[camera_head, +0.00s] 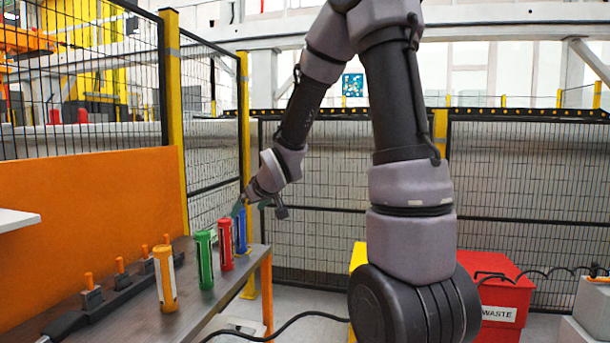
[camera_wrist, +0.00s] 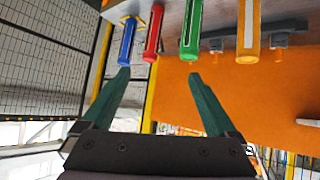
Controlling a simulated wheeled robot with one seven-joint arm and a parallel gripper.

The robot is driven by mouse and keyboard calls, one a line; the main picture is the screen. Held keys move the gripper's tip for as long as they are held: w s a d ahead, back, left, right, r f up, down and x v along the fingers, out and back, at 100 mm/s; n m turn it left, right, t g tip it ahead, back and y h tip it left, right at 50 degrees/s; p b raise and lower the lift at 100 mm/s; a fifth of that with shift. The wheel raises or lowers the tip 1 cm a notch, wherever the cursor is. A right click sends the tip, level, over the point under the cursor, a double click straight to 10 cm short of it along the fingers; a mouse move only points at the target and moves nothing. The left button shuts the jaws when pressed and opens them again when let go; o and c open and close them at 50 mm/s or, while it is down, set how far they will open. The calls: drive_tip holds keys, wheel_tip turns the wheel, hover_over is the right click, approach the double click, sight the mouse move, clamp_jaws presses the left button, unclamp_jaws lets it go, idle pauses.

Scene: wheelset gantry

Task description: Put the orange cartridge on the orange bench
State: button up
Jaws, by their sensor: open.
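The orange cartridge (camera_head: 165,278) stands upright on a grey-topped bench (camera_head: 215,302) with an orange leg and an orange back panel (camera_head: 90,225). It is the nearest of a row, with the green cartridge (camera_head: 204,260), red cartridge (camera_head: 225,244) and blue cartridge (camera_head: 240,230) behind it. In the wrist view the orange cartridge (camera_wrist: 249,32) is at the right, outside the fingers. My gripper (camera_head: 262,203) is open and empty at the far end of the row, close to the blue cartridge. Its fingers (camera_wrist: 160,78) show apart, with the blue cartridge (camera_wrist: 127,42) beyond the left fingertip.
A black rail with several orange-topped clamps (camera_head: 122,274) lies along the bench beside the cartridges. Mesh fencing (camera_head: 320,240) stands behind, with a yellow post (camera_head: 244,150) near my gripper. A red waste bin (camera_head: 505,300) is at the right. A black cable crosses the floor.

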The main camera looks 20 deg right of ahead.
drive_tip(key=s+d+r+m+g+h, duration=0.1)
drive_tip(key=s+d+r+m, duration=0.15)
drive_tip(key=s+r, duration=0.35)
drive_tip(key=s+d+r+m+g+h, duration=0.1)
drive_tip(key=s+d+r+m, duration=0.2)
drive_tip(key=s, duration=0.5)
drive_tip(key=s+r+m+g+y, duration=0.1)
drive_tip(key=s+r, duration=0.3)
drive_tip(key=s, duration=0.9)
drive_tip(key=shift+m+y, duration=0.5)
drive_tip(key=shift+m, duration=0.15)
drive_tip(key=shift+a+r, duration=0.1)
